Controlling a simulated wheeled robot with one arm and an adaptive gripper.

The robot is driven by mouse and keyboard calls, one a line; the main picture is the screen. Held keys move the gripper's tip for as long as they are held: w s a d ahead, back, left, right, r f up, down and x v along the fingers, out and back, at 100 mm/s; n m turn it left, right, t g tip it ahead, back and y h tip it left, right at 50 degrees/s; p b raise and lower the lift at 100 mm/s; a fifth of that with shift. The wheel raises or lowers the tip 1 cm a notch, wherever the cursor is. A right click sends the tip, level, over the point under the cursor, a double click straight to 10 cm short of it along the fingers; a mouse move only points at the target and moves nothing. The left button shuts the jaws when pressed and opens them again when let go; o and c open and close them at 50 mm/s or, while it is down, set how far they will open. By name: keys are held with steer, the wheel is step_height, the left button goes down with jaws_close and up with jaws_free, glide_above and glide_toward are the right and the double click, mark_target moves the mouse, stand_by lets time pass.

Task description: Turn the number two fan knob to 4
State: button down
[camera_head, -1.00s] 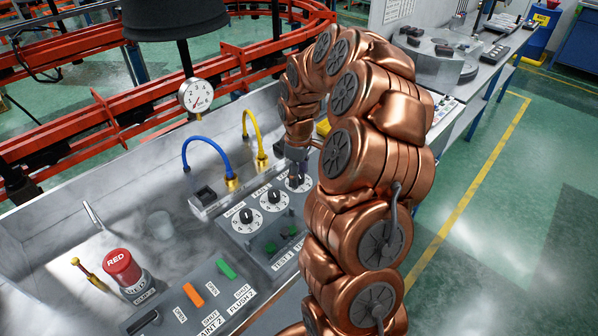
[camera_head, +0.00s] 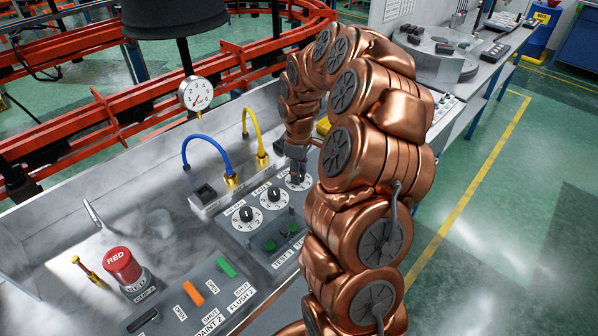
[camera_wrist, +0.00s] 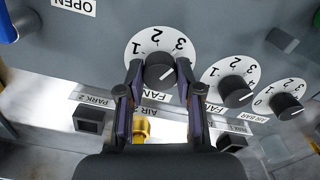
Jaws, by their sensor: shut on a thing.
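The fan knob (camera_wrist: 158,68) at the left end of the row in the wrist view is black, on a round white dial (camera_wrist: 140,41). The numbers 1, 2 and 3 show on the dial; its lower right part is hidden by a finger. The label below reads FAN, its number covered by my gripper. My gripper (camera_wrist: 158,78) is shut on this knob, one finger on each side. A white mark on the knob points to the right, but I cannot tell to which number. In the head view my gripper (camera_head: 298,168) covers most of the rightmost dial (camera_head: 301,184).
Two more knobs, the middle one (camera_head: 274,195) and the air bar one (camera_head: 247,215), sit beside it. Green buttons (camera_head: 270,246) are in front. Blue (camera_head: 205,141) and yellow (camera_head: 252,118) hoses rise behind the panel. A red button (camera_head: 120,262) stands at left.

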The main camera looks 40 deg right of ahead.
steer(key=shift+f+m+b, duration=0.15)
steer(key=shift+m+b, duration=0.15)
steer(key=shift+b, duration=0.2)
steer(key=shift+f+m+b, duration=0.1)
steer(key=shift+m+b, duration=0.5)
steer(key=shift+b, duration=0.3)
steer(key=m+b, duration=0.2)
steer(key=b, duration=0.1)
steer(key=m+b, duration=0.3)
steer(key=m, duration=0.1)
steer(key=shift+b, duration=0.3)
steer(key=shift+m+b, duration=0.55)
steer(key=shift+m, duration=0.45)
steer(key=shift+r, duration=0.2)
steer(key=c, duration=0.8)
jaws_free()
steer(key=shift+o, duration=0.2)
